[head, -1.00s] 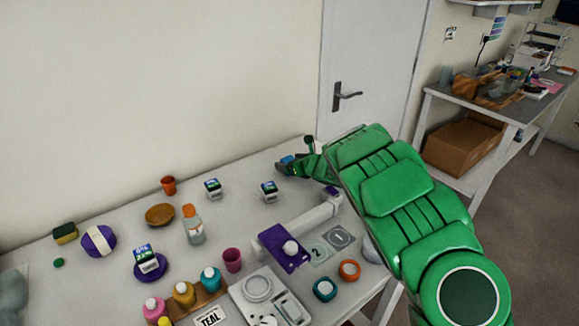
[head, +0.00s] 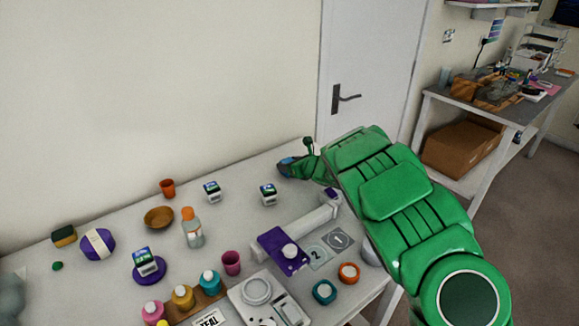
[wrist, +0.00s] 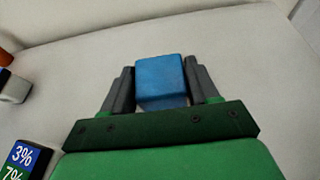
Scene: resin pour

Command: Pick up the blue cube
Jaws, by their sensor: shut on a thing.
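The blue cube (wrist: 160,80) sits between the two grey fingers of my gripper (wrist: 161,88) in the wrist view. The fingers are shut on it, one on each side. In the head view my gripper (head: 286,168) is at the far right part of the table, near the back edge, and the cube shows only as a small patch of blue beside the fingers. I cannot tell whether the cube touches the table or is just above it.
The white table (head: 235,200) is clear around my gripper. Two small labelled boxes (head: 268,194) (head: 212,191) stand to its left.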

